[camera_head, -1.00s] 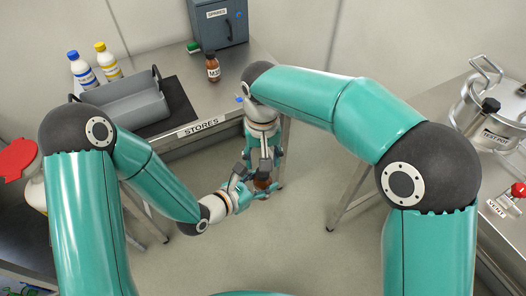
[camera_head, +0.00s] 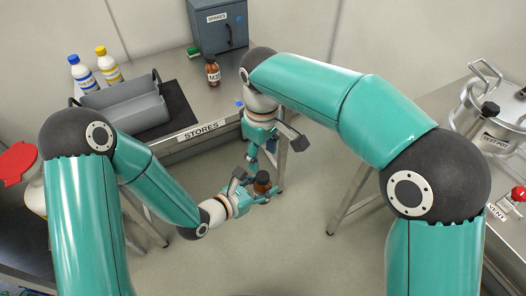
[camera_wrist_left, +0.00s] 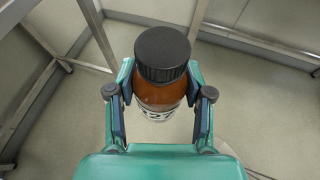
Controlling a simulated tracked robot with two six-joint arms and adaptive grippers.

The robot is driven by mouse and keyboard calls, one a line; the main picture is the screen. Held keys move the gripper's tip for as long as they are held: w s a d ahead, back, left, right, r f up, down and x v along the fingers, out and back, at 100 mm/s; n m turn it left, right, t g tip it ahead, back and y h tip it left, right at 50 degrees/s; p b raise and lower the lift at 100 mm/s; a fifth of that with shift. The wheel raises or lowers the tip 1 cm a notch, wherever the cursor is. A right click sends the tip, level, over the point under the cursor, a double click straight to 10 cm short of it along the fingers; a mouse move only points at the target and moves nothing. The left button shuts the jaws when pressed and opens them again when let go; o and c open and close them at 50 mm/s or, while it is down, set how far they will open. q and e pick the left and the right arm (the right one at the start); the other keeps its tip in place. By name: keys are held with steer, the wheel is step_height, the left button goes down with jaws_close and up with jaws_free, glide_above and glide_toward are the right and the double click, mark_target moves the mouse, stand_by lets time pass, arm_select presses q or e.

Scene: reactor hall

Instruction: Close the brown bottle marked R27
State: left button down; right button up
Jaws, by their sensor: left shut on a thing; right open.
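The brown bottle marked R27 (camera_head: 262,186) is held upright in my left gripper (camera_head: 260,192), over the floor in front of the stores bench. In the left wrist view the bottle (camera_wrist_left: 160,93) is between the two fingers of the gripper (camera_wrist_left: 160,108), with part of its white label showing. A black ribbed cap (camera_wrist_left: 162,52) sits on its mouth and looks level; how tight it is cannot be seen. My right gripper (camera_head: 275,152) is open and empty, above the bottle and apart from the cap.
The stores bench (camera_head: 222,123) holds a grey tray (camera_head: 125,110), another brown bottle (camera_head: 212,72), two white bottles and a grey spares cabinet (camera_head: 218,25). A test pot (camera_head: 488,115) stands on the right bench. The floor around the grippers is clear.

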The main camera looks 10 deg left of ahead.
mark_target(263, 175)
steer(key=shift+f, duration=4)
steer(key=shift+c, duration=0.3)
jaws_close()
steer(key=shift+m, duration=0.6)
steer(key=shift+o, duration=1)
jaws_free()
step_height(263, 175, up, 12)
